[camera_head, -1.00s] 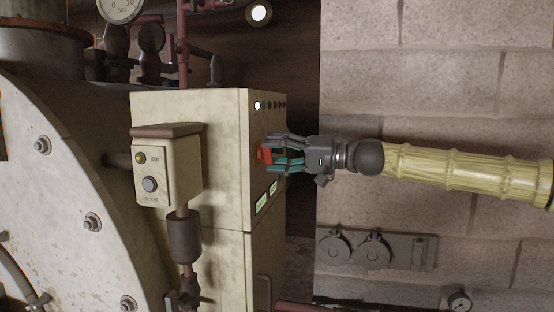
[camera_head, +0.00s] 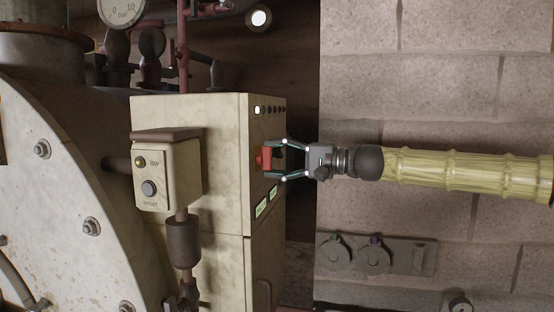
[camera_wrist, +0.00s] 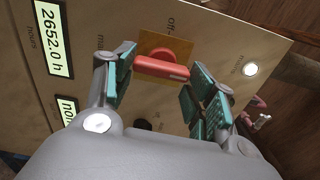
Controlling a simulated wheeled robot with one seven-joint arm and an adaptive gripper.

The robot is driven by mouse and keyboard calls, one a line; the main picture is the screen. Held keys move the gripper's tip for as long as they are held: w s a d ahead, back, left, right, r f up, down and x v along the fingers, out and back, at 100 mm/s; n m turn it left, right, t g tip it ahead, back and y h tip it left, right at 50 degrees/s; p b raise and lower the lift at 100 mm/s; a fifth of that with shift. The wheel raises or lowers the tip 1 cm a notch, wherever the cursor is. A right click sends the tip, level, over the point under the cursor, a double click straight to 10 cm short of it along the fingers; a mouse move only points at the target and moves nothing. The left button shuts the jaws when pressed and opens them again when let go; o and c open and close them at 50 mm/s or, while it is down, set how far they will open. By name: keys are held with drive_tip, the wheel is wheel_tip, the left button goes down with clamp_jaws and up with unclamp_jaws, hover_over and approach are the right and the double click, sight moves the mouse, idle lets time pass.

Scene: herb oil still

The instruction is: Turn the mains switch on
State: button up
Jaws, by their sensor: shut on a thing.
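The mains switch is a red rotary handle (camera_wrist: 163,68) on a yellow plate (camera_wrist: 152,43) on the cream cabinet's front panel. In the head view the red switch (camera_head: 265,158) shows at the cabinet's narrow face. My gripper (camera_head: 271,160) reaches it from the right. In the wrist view my gripper's teal-padded fingers (camera_wrist: 162,72) stand on either side of the handle and are shut on it. Lettering starting "off" stands by the plate; the rest is hard to read. A white lamp (camera_wrist: 250,69) beside the "mains" label is lit.
Two green displays (camera_wrist: 52,38) sit beside the switch. A small box (camera_head: 168,175) with a yellow lamp and a grey button juts out left of the panel. Pipes and gauges (camera_head: 121,10) stand at upper left. A block wall (camera_head: 440,80) lies behind my arm.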

drive_tip(key=o, duration=1)
drive_tip(key=v, duration=1.2)
